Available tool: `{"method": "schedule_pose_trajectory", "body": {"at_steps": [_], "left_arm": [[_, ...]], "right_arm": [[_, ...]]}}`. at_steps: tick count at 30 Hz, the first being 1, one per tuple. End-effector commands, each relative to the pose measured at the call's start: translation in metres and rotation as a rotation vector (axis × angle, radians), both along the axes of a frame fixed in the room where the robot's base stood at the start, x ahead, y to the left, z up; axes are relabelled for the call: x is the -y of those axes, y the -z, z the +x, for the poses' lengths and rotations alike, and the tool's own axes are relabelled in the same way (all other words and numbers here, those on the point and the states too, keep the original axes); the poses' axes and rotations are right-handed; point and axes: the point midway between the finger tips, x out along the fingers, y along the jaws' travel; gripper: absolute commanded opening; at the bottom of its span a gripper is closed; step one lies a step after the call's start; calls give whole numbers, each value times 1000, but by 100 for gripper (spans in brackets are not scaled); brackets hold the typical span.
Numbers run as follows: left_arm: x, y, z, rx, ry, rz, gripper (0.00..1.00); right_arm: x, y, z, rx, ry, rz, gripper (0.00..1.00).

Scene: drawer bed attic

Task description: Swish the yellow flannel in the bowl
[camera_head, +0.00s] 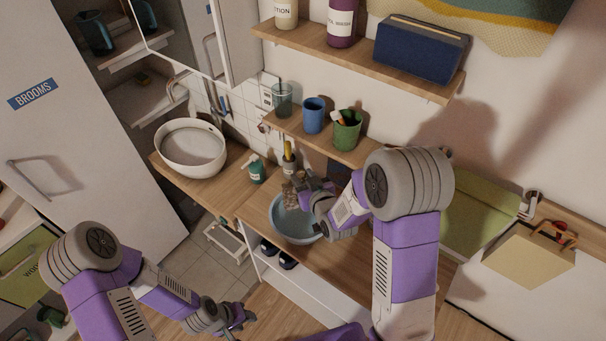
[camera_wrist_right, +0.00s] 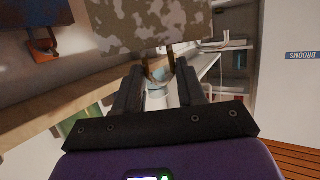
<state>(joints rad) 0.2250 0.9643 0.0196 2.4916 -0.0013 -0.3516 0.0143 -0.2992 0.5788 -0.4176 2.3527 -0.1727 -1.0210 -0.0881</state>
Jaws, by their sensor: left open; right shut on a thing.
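The blue-grey bowl (camera_head: 283,229) stands on the wooden counter in the head view. I see no plainly yellow flannel; the held piece looks grey-beige. I cannot tell whether it touches the bowl's contents, as my arm hides part of the bowl. My left gripper (camera_head: 238,318) is open, low at the front, away from the bowl.
A white basin (camera_head: 193,150) stands left on the counter, with a dark green bottle (camera_head: 256,170) beside it. A shelf behind the bowl holds a glass (camera_head: 282,98), a blue cup (camera_head: 313,115) and a green cup (camera_head: 347,130). A higher shelf (camera_head: 340,57) overhangs it.

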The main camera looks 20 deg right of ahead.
Motion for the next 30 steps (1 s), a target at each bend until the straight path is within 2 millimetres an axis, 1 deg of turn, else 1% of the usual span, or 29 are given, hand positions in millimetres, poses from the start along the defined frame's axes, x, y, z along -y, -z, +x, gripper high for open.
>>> {"method": "schedule_pose_trajectory", "body": {"at_steps": [1,7,12,30], "left_arm": [[0,4,0,0,0,0,43],[0,15,0,1,0,0,43],[0,35,1,1,0,0,43],[0,95,1,1,0,0,43]], "right_arm": [[0,7,0,-2,0,-1,25],[0,28,0,-2,-1,-3,25],[0,44,0,1,0,-1,25],[1,98,0,0,1,0,25]]}}
